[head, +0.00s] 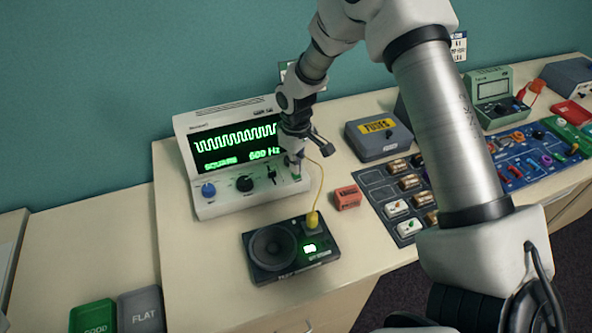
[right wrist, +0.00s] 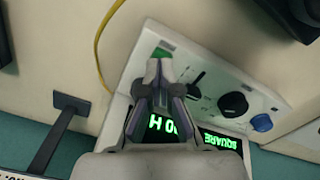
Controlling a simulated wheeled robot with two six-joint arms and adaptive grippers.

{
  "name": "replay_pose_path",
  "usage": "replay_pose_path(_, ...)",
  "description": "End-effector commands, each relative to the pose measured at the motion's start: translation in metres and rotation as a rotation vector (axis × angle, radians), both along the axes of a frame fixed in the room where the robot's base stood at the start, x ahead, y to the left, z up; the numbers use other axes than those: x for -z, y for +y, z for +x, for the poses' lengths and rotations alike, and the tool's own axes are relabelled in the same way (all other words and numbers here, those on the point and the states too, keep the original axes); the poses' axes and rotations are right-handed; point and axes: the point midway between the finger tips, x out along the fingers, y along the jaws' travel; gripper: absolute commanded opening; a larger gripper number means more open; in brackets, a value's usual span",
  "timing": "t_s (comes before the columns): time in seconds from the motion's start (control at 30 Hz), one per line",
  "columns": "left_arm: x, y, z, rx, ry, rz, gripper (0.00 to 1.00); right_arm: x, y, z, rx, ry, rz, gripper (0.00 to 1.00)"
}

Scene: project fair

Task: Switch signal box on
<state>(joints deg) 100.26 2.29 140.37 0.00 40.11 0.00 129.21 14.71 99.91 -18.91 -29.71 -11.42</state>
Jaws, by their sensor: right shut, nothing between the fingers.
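The signal box (head: 225,205) is a white cased unit at the back left of the table in the head view. Its screen (head: 236,146) is lit green with a square wave, the word SQUARE and 600 Hz. Its sloped front has a blue knob (head: 208,190), a black knob (head: 244,184) and a slider. My right gripper (head: 296,170) is shut and empty over the front panel's right end. In the right wrist view its fingertips (right wrist: 158,68) are at a green switch (right wrist: 162,52); I cannot tell whether they touch. My left gripper is out of view.
A black speaker unit (head: 276,268) with a lit green display stands in front, with a yellow cable (head: 321,185) running up from it. A small orange box (head: 348,197), a TUBES tin (head: 370,146) and a parts board (head: 373,181) lie to the right.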

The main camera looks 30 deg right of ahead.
Motion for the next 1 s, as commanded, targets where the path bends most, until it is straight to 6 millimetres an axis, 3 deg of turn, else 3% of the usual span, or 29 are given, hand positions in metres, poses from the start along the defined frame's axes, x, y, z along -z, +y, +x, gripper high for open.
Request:
replay_pose_path(0.03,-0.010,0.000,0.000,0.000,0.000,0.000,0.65,-0.011,0.000,0.000,0.000,0.000,0.000,0.00)
replay_pose_path(0.8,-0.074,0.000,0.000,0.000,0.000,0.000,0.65,-0.084,0.000,0.000,0.000,0.001,0.000,0.00)
replay_pose_path(1.0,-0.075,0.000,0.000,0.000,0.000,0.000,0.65,-0.085,0.000,0.000,0.000,0.001,0.001,0.00)
